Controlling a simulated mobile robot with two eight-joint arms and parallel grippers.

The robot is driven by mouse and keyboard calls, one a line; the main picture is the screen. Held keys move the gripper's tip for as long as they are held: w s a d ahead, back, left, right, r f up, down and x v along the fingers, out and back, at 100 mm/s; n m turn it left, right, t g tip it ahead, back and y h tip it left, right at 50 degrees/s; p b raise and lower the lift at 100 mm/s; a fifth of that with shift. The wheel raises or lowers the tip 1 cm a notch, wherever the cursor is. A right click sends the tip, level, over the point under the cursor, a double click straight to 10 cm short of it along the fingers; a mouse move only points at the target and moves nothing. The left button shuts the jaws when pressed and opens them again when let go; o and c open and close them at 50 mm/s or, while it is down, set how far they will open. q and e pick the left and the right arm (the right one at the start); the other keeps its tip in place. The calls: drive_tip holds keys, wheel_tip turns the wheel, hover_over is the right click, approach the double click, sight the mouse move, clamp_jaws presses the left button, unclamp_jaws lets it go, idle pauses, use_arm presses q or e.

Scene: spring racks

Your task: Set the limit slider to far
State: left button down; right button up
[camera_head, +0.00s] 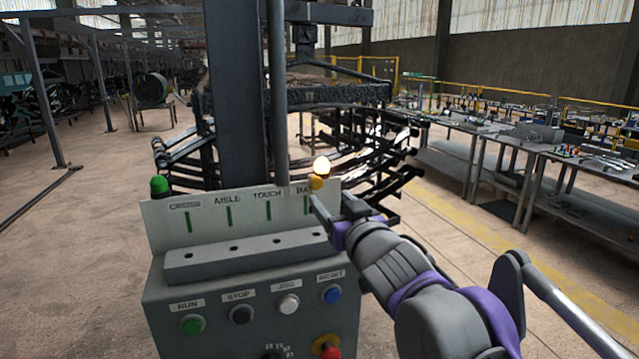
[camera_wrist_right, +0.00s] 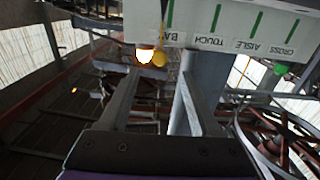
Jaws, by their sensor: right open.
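A grey control box (camera_head: 250,300) stands in front of me with a pale upright panel (camera_head: 160,225). The panel carries labels CROSS, AISLE, TOUCH and one starting BA, each above a green vertical mark. I cannot make out a part labelled as the limit slider.
A grey ledge with dark holes (camera_head: 247,257) runs below the panel. Below are a green RUN button (camera_head: 193,324), several other buttons and a red knob (camera_head: 328,347). A dark column (camera_head: 238,90) and spring racks (camera_head: 370,150) stand behind. Workbenches (camera_head: 500,130) stand at right.

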sight(318, 185)
drive_tip(key=p+x, duration=0.1)
drive_tip(key=x, duration=0.8)
drive_tip(key=shift+w+f+p, duration=0.1)
drive_tip(key=shift+w+p, duration=0.2)
drive_tip(key=shift+p, duration=0.05)
use_arm(q)
drive_tip(key=r, duration=0.1)
drive_tip(key=w+r, duration=0.1)
drive_tip(key=shift+r, duration=0.3)
use_arm(e)
clamp_jaws()
idle(0.4)
